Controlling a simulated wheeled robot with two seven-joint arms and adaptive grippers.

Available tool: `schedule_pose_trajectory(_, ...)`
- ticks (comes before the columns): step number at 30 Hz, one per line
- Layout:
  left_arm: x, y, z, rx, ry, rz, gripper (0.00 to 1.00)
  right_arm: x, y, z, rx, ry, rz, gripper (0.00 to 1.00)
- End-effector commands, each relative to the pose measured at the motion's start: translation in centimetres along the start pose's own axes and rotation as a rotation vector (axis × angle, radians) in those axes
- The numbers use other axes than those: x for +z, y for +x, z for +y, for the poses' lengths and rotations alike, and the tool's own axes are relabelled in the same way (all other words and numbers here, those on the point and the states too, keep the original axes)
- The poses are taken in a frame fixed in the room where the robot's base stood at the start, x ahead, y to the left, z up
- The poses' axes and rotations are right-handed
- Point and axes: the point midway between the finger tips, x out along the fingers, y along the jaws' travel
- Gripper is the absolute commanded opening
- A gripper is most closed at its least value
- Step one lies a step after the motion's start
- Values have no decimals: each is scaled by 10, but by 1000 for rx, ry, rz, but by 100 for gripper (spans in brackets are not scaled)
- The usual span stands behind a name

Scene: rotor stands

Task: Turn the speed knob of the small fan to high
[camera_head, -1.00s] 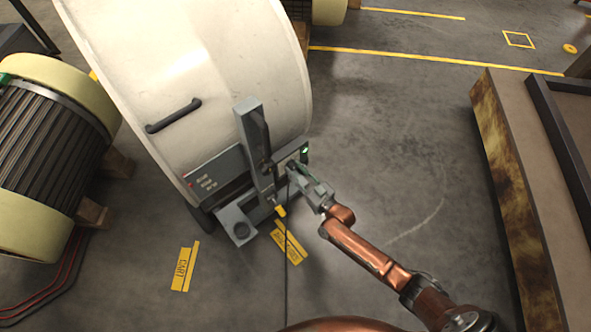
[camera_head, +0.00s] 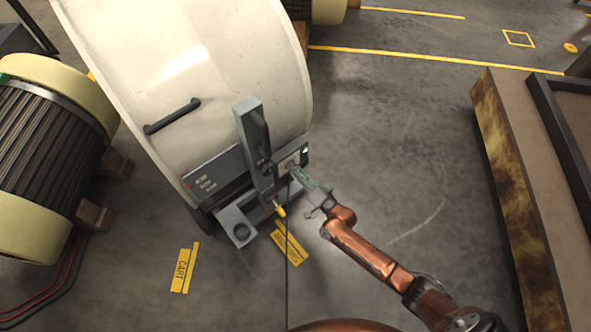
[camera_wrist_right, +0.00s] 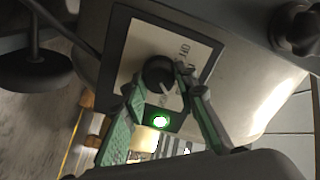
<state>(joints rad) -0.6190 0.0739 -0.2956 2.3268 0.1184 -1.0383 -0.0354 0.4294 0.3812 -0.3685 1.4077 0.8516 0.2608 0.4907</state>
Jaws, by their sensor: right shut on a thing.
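The fan is a large white drum (camera_head: 190,70) with a dark handle, a grey control strip on its lower side and a grey upright bracket in front. In the right wrist view, a round black speed knob (camera_wrist_right: 158,74) sits on a pale, black-framed panel (camera_wrist_right: 140,48) with partly hidden lettering. A green lamp (camera_wrist_right: 158,120) glows beside it; it also shows in the head view (camera_head: 305,150). My right gripper (camera_head: 296,170) reaches the panel. In the right wrist view its two green-padded fingers (camera_wrist_right: 160,80) are closed on the knob's sides. My left gripper is out of view.
A ribbed motor-like cylinder (camera_head: 45,150) with cream ends lies on wooden blocks at left. A rusty-sided platform (camera_head: 510,170) stands at right. A dark cable hangs by the bracket.

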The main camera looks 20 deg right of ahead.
Motion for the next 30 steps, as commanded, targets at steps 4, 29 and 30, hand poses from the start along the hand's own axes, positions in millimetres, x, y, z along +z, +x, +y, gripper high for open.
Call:
schedule_pose_trajectory(4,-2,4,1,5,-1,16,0,1,-1,3,4,113,-1,2)
schedule_pose_trajectory(29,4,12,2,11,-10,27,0,0,-1,3,4,328,0,2)
schedule_pose_trajectory(30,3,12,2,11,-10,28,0,0,-1,3,4,328,1,2)
